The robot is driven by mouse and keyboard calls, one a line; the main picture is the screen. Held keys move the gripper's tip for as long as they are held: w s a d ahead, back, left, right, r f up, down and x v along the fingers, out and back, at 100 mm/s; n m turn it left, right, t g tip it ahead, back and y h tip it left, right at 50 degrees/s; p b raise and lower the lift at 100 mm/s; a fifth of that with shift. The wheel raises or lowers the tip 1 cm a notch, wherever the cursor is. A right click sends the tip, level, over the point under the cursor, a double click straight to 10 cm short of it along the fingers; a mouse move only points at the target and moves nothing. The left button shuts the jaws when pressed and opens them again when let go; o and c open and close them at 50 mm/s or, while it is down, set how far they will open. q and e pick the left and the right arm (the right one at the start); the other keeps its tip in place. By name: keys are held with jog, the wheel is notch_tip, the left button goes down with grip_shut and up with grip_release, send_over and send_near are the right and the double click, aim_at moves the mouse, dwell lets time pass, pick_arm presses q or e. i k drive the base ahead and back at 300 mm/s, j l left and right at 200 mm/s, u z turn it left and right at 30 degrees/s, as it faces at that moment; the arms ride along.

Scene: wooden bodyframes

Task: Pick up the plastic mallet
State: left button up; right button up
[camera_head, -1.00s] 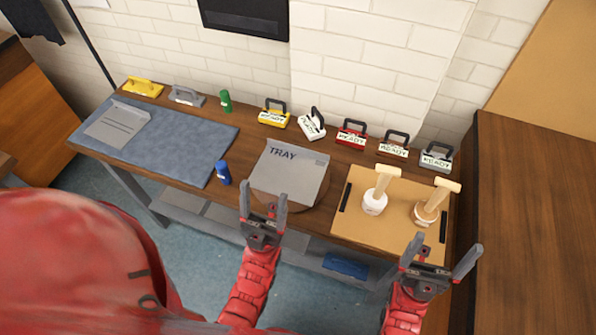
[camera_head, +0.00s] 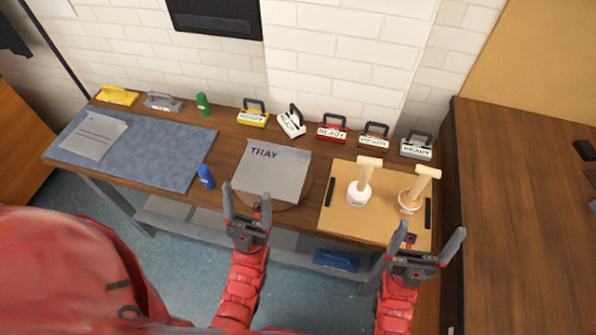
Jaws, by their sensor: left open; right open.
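Two mallets stand head down, handles up, on a tan board at the right of the bench. The left mallet (camera_head: 359,193) has a white head that looks like plastic and a pale wooden handle. The right mallet (camera_head: 411,201) has a tan and whitish head; I cannot tell its material. My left gripper (camera_head: 247,207) is open and empty, in front of the tray sheet and left of the mallets. My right gripper (camera_head: 430,240) is open and empty near the board's front right edge, in front of the right mallet. Neither gripper touches a mallet.
The tan board (camera_head: 345,222) has dark strips at its sides. A grey sheet marked TRAY (camera_head: 270,180) lies left of it. A blue bottle (camera_head: 206,176) and a blue mat (camera_head: 160,160) are further left. Several handled READY blocks (camera_head: 332,133) line the back. A brown cabinet (camera_head: 510,220) stands right.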

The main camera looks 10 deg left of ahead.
aim_at(359, 192)
jog(key=j, duration=1.6)
jog(key=j+z, duration=0.15)
jog(key=z, duration=0.25)
jog(key=j+z, duration=0.1)
jog(key=z, duration=0.3)
jog(key=j+z, duration=0.15)
jog(key=z, duration=0.3)
jog(key=j+z, duration=0.1)
jog(key=z, duration=0.3)
jog(key=i+z, duration=0.15)
jog(key=i, duration=0.2)
